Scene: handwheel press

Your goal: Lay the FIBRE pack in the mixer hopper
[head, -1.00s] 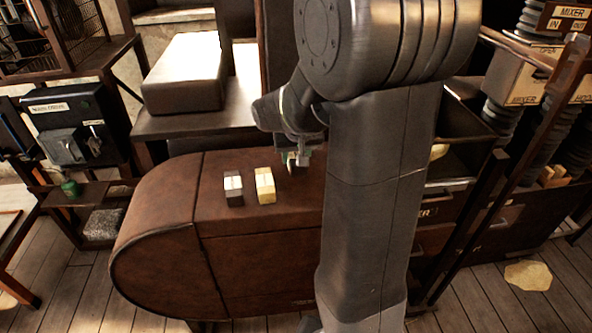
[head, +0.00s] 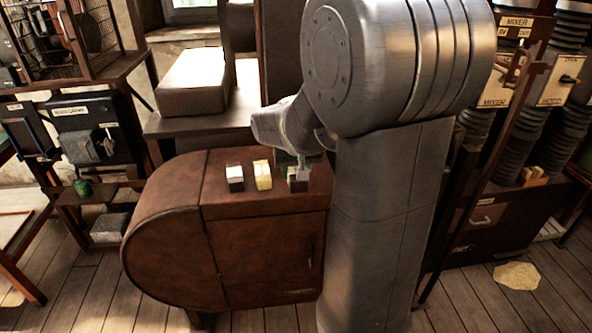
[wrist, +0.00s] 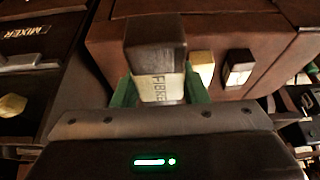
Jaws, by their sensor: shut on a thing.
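My gripper (wrist: 158,94) has its green fingers shut on the FIBRE pack (wrist: 155,48), a dark block with a pale label. The pack is upright between the fingers. In the head view, the gripper (head: 296,164) and pack (head: 299,184) are over the right part of the brown leather top, beside two other packs. I cannot tell whether the pack touches the top. A dark front marked MIXER (wrist: 22,32) shows at the left of the wrist view. I cannot make out the hopper's opening; my arm hides much of that side in the head view.
A dark pack (head: 235,178) and a yellow pack (head: 262,175) stand on the brown leather-covered body (head: 265,225). MIXER panels with levers (head: 515,55) and a dark post stand at right. A pale box (head: 195,82) rests on a shelf behind.

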